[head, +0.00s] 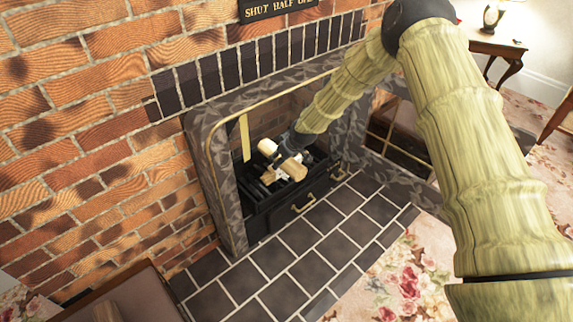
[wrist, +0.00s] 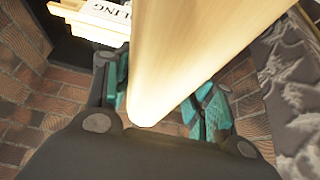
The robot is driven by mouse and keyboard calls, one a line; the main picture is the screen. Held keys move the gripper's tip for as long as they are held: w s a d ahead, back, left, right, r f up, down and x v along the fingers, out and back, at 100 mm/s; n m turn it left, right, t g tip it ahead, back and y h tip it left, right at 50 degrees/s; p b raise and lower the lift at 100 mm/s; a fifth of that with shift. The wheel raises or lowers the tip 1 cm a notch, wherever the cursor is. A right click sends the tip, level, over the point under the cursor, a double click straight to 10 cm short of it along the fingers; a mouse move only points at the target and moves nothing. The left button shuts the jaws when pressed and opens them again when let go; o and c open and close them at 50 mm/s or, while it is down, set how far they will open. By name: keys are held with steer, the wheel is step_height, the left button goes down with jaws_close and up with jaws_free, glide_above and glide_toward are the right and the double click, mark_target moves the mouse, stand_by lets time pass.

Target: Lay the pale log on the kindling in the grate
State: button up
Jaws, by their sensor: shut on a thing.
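The pale log (head: 297,171) is in the fireplace opening, tilted, with one end toward the room. My gripper (head: 284,154) is shut around its middle. In the wrist view the log (wrist: 195,45) runs large between the teal finger pads of my gripper (wrist: 165,95). The black barred grate (head: 262,190) lies beneath the log. Pale bits that look like the kindling (head: 271,177) show on the bars under the log, partly hidden. I cannot tell whether the log touches them.
A patterned stone surround (head: 228,200) frames the opening close to my arm. The grate's front has brass handles (head: 303,205). The tiled hearth (head: 310,240) is clear.

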mark_target(265, 155)
steer(key=shift+w+a+f+b, duration=0.2)
steer(key=shift+w+a+b, duration=0.9)
steer(key=shift+w, duration=0.3)
steer(key=shift+w+a+f+b, duration=0.25)
steer(key=shift+w+a+b, duration=0.8)
steer(key=shift+w, duration=0.4)
steer(key=shift+w+a+f+b, duration=0.2)
steer(key=shift+w+a+b, duration=0.75)
steer(key=shift+w+b, duration=0.4)
steer(key=shift+f, duration=1.75)
steer(key=shift+f, duration=0.55)
steer(key=o, duration=1.5)
steer(key=shift+r, duration=0.1)
